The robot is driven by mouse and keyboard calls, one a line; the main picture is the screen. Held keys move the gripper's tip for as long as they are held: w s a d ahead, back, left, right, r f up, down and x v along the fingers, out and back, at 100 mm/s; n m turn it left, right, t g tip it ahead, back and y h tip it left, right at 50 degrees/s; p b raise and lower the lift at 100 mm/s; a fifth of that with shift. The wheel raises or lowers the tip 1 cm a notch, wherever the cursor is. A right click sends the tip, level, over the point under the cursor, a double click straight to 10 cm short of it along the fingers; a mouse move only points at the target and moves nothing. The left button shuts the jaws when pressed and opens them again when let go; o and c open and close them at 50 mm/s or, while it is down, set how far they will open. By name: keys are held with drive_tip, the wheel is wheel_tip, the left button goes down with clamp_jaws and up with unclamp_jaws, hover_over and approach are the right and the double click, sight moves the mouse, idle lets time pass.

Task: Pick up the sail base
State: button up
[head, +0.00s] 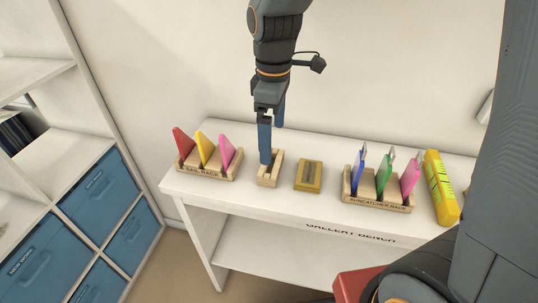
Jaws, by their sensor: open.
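A small light-wood block (277,166) with a raised edge and a slot stands on the gallery bench, just right of the sail rack. It looks like the sail base, though I cannot read a label on it. A darker, yellowish wooden block (308,177) lies to its right. My gripper (273,144) points down over the light block with its two blue fingers apart and nothing seen between them. The nearer finger's tip overlaps the block in this view and hides part of it. I cannot tell whether it touches.
The sail rack (207,174) holds red, yellow and pink pieces on the left. The suncatcher rack (379,203) holds blue, green and pink pieces on the right, beside a yellow package (440,188). The white bench (290,207) is clear along its front edge.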

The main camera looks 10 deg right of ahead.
sight(271, 168)
drive_tip(key=shift+s+a+f+p, duration=0.1)
drive_tip(key=shift+f+p, duration=0.45)
drive_tip(key=shift+f, duration=1.35)
drive_tip(key=shift+s+a+f+p, duration=0.1)
drive_tip(key=shift+f+p, duration=0.4)
drive_tip(key=shift+f, duration=1.35)
drive_tip(key=shift+c, duration=0.3)
drive_tip(key=c, duration=1)
drive_tip(key=shift+o, duration=0.2)
drive_tip(key=shift+r, duration=0.15)
